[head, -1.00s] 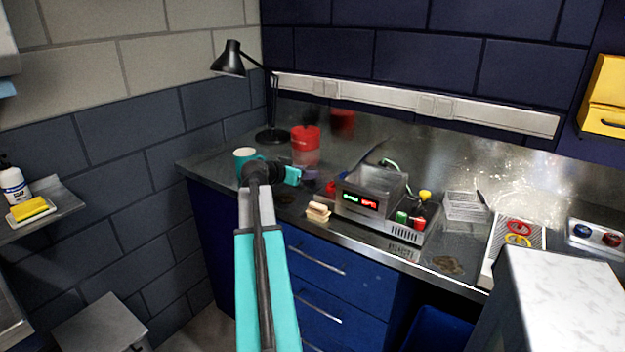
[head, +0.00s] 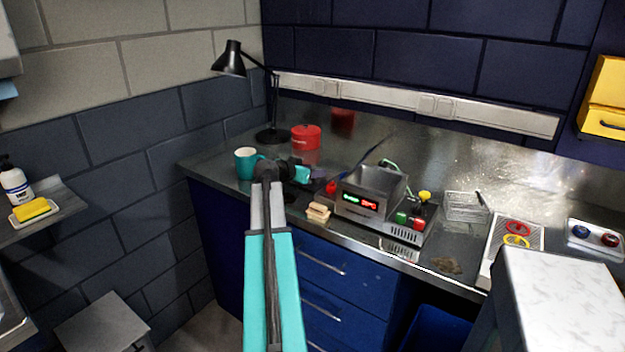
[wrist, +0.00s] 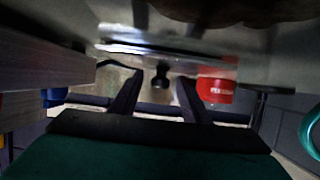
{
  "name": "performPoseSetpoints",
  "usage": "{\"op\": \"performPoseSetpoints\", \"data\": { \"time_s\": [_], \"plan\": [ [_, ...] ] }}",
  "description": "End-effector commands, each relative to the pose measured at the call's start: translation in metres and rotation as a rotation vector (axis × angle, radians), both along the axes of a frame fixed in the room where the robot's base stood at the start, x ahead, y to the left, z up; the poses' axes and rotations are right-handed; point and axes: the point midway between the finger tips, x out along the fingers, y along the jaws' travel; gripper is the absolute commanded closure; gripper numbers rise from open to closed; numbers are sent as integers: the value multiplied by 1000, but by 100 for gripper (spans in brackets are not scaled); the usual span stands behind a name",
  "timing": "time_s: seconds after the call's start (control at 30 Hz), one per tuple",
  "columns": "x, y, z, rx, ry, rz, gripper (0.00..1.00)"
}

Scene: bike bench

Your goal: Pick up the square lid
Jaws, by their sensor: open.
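In the wrist view, a pale flat lid with a bright edge (wrist: 165,50) shows with a small black knob at its middle. I take it for the square lid, though its outline is blurred and partly out of the light. My gripper (wrist: 160,77) is open, with its two dark fingers on either side of the knob. I cannot tell whether they touch it. In the head view, my gripper (head: 322,174) is over the counter, between the teal mug and the grey control box. The lid is not clear there, behind or beside my gripper.
The teal mug (head: 245,163) stands left of my gripper. A red canister (head: 305,137) and a black lamp (head: 272,134) stand behind.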

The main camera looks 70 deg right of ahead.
Motion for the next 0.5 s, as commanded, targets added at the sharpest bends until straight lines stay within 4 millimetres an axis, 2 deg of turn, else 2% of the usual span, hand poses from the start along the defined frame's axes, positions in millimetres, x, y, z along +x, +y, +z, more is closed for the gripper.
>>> {"op": "performPoseSetpoints", "data": {
  "time_s": [0.1,0.37,0.5],
  "plan": [
    [0,0,0,0,0,0,57],
    [0,0,0,0,0,-1,100],
    [-1,0,1,-1,1,-1,100]
  ]
}}
